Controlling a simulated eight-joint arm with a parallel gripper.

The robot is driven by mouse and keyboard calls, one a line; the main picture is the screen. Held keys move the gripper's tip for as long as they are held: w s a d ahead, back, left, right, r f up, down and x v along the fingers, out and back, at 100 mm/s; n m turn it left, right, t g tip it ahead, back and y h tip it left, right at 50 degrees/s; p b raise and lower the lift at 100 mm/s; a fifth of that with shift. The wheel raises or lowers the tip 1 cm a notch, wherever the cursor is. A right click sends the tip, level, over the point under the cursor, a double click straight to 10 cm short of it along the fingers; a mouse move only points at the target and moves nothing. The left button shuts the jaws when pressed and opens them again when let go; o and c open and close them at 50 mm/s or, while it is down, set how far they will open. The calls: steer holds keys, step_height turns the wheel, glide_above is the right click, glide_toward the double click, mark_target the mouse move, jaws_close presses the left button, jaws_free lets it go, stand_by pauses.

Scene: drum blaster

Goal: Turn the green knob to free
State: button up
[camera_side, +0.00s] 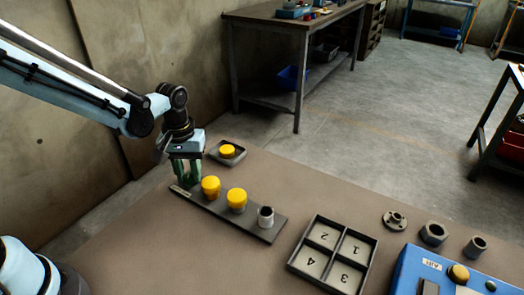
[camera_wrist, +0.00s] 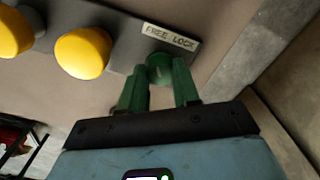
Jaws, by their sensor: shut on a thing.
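The green knob (camera_wrist: 160,63) sits at the end of a dark strip (camera_wrist: 118,28), beside a label reading FREE LOCK (camera_wrist: 170,37). My gripper (camera_wrist: 158,80) has green fingers and is shut on the knob, one finger on each side. In the side view my gripper (camera_side: 187,172) points straight down at the strip's far left end, and its fingers largely hide the knob there. I cannot make out a pointer mark on the knob, so which word it faces is unclear.
Two yellow caps (camera_side: 211,187) (camera_side: 237,200) and an uncapped grey post (camera_side: 266,217) stand along the strip. A small tray (camera_side: 240,157) holds another yellow cap. A numbered four-part tray (camera_side: 293,262), grey metal parts (camera_side: 433,234) and a blue AIR box (camera_side: 408,272) stand to the right.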

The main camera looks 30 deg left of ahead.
mark_target(189, 175)
steer(key=shift+n, duration=1.4)
steer(key=o, duration=1.1)
steer(key=shift+c, duration=0.2)
step_height(189, 175, up, 12)
steer(key=shift+r, duration=0.1)
